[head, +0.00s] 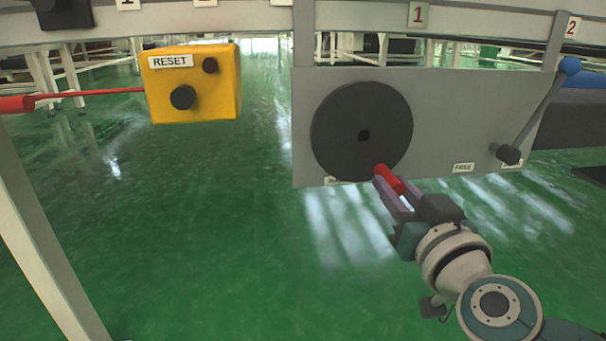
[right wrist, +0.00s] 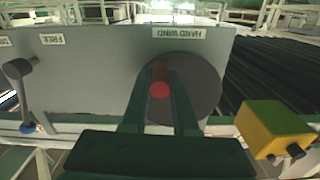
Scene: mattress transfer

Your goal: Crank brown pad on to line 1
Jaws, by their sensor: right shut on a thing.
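The dark round crank wheel (head: 345,115) sits on a grey panel (head: 455,100) under the sign marked 1 (head: 418,14). Its red handle (head: 388,177) is at the wheel's lower right edge. My right gripper (head: 386,184) is shut on the red handle. In the right wrist view the red handle (right wrist: 160,89) shows end-on between the fingers, with the wheel (right wrist: 200,85) behind it. The brown pad is not visible in either view. My left gripper is not in view.
A yellow RESET box (head: 215,95) with two dark knobs hangs to the left. A lever with a blue knob (head: 569,66) is on the panel's right, near a FREE label (head: 463,168). A white post (head: 45,245) stands at left. Green floor below is clear.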

